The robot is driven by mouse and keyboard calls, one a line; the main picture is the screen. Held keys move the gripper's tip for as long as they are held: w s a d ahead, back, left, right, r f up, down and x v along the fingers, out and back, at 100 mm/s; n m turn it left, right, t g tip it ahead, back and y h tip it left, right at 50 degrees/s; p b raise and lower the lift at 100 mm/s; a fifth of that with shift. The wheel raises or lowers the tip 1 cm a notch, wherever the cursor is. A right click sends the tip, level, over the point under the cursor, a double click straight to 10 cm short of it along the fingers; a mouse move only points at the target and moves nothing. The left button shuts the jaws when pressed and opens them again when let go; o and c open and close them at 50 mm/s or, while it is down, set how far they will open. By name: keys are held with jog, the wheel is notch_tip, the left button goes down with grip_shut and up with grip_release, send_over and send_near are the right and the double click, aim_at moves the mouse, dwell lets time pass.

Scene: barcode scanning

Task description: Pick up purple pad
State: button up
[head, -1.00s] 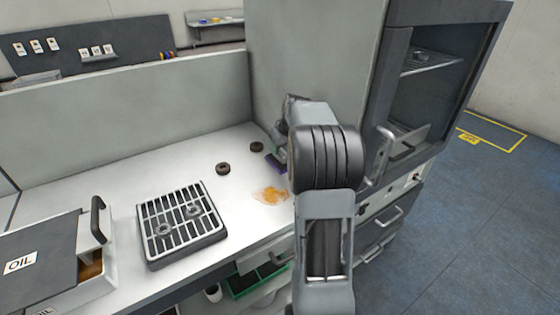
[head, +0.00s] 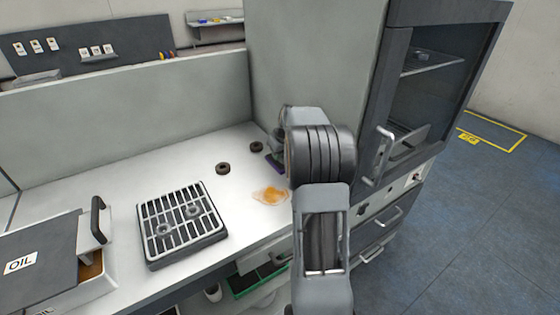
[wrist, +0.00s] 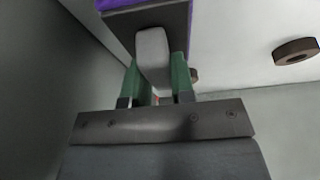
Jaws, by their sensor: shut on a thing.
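The purple pad (wrist: 122,4) shows at the top of the wrist view as a purple layer on a dark block with a light grey handle. My gripper (wrist: 155,64) has its green fingers on both sides of that handle and is shut on it. In the head view a small part of the purple pad (head: 273,161) shows at the back right of the white counter, beside the tall grey cabinet. My arm hides the rest of the pad and most of the gripper there. I cannot tell whether the pad touches the counter.
An orange spill (head: 270,196) lies on the counter in front of the pad. Two dark rings (head: 223,169) (head: 257,147) lie to the left. A slatted tray (head: 182,224) and an OIL box (head: 40,262) stand further left. The cabinet (head: 315,60) wall is close behind.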

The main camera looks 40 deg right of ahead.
grip_shut()
jog(key=shift+r, duration=0.5)
notch_tip(320, 180, up, 2)
jog(key=shift+r, duration=0.2)
jog(key=s+a+r+b, duration=0.1)
jog(key=s+a+r, duration=0.5)
jog(key=s+r, duration=0.3)
jog(key=s, duration=0.3)
jog(key=shift+s+a+r, duration=0.2)
jog(key=shift+a+r, duration=0.05)
jog(key=shift+r, duration=0.05)
